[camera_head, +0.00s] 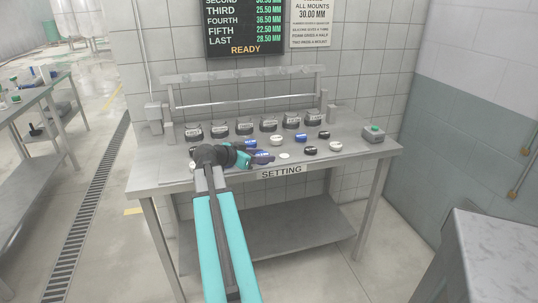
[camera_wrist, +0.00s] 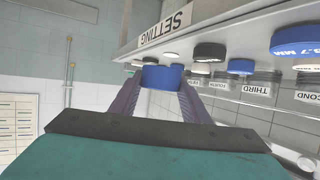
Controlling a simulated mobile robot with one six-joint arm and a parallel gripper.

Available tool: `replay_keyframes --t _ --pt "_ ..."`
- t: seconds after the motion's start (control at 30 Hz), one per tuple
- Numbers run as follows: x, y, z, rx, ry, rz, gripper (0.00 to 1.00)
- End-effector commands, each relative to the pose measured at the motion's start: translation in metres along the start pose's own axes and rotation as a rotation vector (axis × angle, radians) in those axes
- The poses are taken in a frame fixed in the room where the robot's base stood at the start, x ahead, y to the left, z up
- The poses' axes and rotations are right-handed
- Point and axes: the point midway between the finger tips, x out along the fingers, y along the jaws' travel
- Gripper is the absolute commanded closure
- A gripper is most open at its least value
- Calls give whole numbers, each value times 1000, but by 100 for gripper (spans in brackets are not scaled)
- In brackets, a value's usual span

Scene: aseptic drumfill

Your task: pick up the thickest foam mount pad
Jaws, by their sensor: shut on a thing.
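My gripper (camera_head: 257,153) is at the front of the SETTING bench, left of its middle. Its fingers (camera_wrist: 162,97) are shut on a blue round pad (camera_wrist: 163,78), which shows between the fingertips in the wrist view. In the head view the blue pad (camera_head: 263,158) is partly hidden by the gripper. I cannot tell whether it touches the bench top. Other round pads lie on the bench: blue (camera_head: 300,138), black (camera_head: 310,150) and white (camera_head: 335,146). In the wrist view a blue pad (camera_wrist: 298,42) bears a partly cut-off thickness marking.
A board (camera_head: 244,26) lists sizes in mm. A bare grey surface (camera_head: 500,255) stands at the lower right.

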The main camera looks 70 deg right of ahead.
Motion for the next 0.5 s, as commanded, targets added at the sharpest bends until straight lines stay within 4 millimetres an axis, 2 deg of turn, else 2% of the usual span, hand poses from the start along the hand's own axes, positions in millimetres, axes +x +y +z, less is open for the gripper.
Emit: replay_keyframes --t 0.2,0.5 --pt "-10 2 3 0 0 0 79" --pt "-10 2 3 0 0 0 79"
